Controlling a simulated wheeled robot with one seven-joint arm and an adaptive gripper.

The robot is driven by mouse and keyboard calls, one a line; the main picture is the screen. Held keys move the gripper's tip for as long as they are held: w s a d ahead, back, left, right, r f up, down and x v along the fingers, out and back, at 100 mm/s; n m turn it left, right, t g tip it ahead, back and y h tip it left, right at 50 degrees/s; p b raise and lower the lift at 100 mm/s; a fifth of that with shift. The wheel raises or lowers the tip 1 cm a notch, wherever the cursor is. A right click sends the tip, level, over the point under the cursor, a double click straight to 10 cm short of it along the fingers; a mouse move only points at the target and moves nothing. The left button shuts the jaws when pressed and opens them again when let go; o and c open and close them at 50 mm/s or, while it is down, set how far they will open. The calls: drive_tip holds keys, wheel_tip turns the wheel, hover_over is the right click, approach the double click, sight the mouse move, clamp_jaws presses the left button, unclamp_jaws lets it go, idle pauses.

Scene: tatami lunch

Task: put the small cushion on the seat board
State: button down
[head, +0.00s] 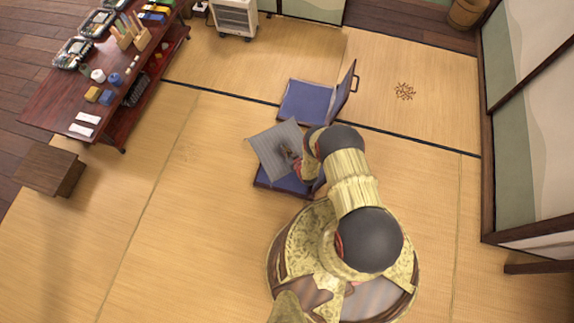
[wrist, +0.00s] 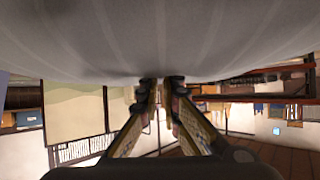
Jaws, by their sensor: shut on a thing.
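The small cushion is grey and striped (head: 270,147) and is held up in the air, tilted, in the head view. It fills the top of the wrist view (wrist: 160,40). My gripper (head: 289,152) is shut on it; in the wrist view the fingertips (wrist: 161,84) meet the cushion's near edge. A blue seat board (head: 275,184) lies on the mat below the cushion, partly hidden by the cushion and my arm. A second blue seat (head: 303,103) with a raised dark-framed back (head: 345,88) stands farther off.
A long dark red table (head: 60,105) with dishes and small items runs along the left. A low wooden stool (head: 50,172) stands in front of it. A white heater (head: 234,17) stands at the back. Paper screens (head: 535,125) border the right. The tatami (head: 185,230) left of my base is clear.

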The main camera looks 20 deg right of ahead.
wheel_tip(320, 180, down, 6)
drive_tip(key=b, duration=0.2)
drive_tip(key=shift+s+r+b, duration=0.15)
drive_tip(key=shift+b, duration=0.25)
drive_tip(key=shift+f+b, duration=1.25)
drive_tip(key=shift+f, duration=1.15)
drive_tip(key=shift+r, duration=0.1)
drive_tip(key=c, duration=2)
unclamp_jaws()
